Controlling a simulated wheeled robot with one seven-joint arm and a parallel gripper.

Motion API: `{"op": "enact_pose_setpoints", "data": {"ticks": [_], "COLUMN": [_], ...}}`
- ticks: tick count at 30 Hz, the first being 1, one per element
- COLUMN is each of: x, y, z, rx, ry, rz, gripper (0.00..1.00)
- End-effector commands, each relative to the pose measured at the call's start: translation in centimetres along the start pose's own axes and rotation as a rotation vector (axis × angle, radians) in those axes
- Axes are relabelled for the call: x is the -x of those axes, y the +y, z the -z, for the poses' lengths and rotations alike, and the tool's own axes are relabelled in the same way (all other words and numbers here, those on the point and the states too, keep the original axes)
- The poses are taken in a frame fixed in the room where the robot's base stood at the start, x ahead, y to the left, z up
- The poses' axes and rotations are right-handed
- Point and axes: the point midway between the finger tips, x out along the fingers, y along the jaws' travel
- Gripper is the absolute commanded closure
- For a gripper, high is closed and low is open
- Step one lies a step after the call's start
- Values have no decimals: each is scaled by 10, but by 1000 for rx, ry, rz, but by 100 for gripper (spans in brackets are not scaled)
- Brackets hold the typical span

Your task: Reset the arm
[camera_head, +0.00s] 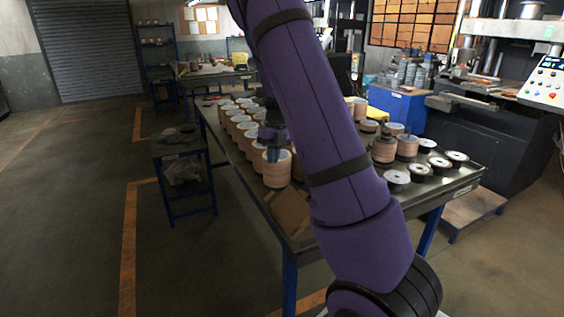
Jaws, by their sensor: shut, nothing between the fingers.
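My purple arm (322,120) crosses the middle of the view from the lower right to the top. My gripper (273,155) shows small and dark just left of the arm. It points down and is shut and empty. It is over or in front of the near end of a group of tan flap disc stacks (276,172) on the long metal table (300,240). I cannot tell whether it touches a stack. The arm hides the middle of the table and part of the gripper's wrist.
More stacks (384,150) and several dark spools with pale tops (396,178) stand on the table's right side. A flat brown piece (291,208) lies near the front edge. A low side table (180,147) stands left. A press machine (490,120) stands right. The left floor is open.

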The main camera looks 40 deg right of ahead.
Motion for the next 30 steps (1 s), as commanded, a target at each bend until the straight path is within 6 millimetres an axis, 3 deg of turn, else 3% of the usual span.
{"op": "enact_pose_setpoints", "data": {"ticks": [23,26,30], "x": [5,13,34], "y": [8,15,36], "z": [1,8,29], "rx": [15,94,339], "ry": [-3,-14,-45], "rz": [-3,-13,-32], "gripper": [100,100,100]}}
